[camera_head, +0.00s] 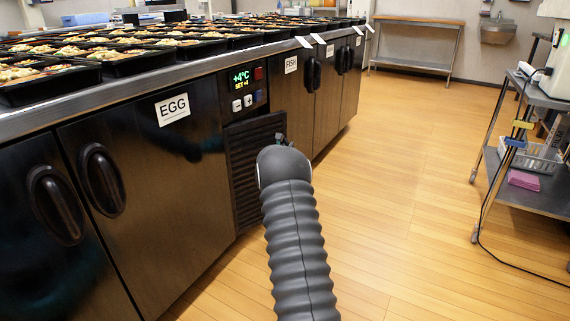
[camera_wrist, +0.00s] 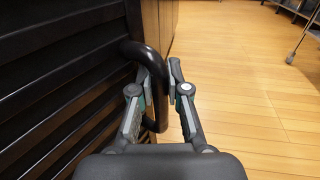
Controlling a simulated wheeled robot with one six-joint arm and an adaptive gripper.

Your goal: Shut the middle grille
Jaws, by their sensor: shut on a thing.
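The middle grille (camera_head: 245,180) is a dark slatted panel below the display, between the EGG and FISH doors. Its right edge reaches past the display panel above, so it looks a little ajar. The grille's slats also fill the left of the wrist view (camera_wrist: 60,75). My gripper (camera_head: 281,140) is at the grille's upper right edge, largely hidden behind my arm in the head view. In the wrist view, my gripper (camera_wrist: 161,82) has a finger on each side of the dark curved handle (camera_wrist: 152,60) and is shut on it. The grille's lower right part is hidden by my arm.
The EGG door (camera_head: 160,190) and FISH door (camera_head: 291,100) are flush beside the grille. Filled bento trays (camera_head: 130,62) cover the counter. A metal cart (camera_head: 540,200) stands at the right. The wooden floor (camera_head: 410,200) between is clear.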

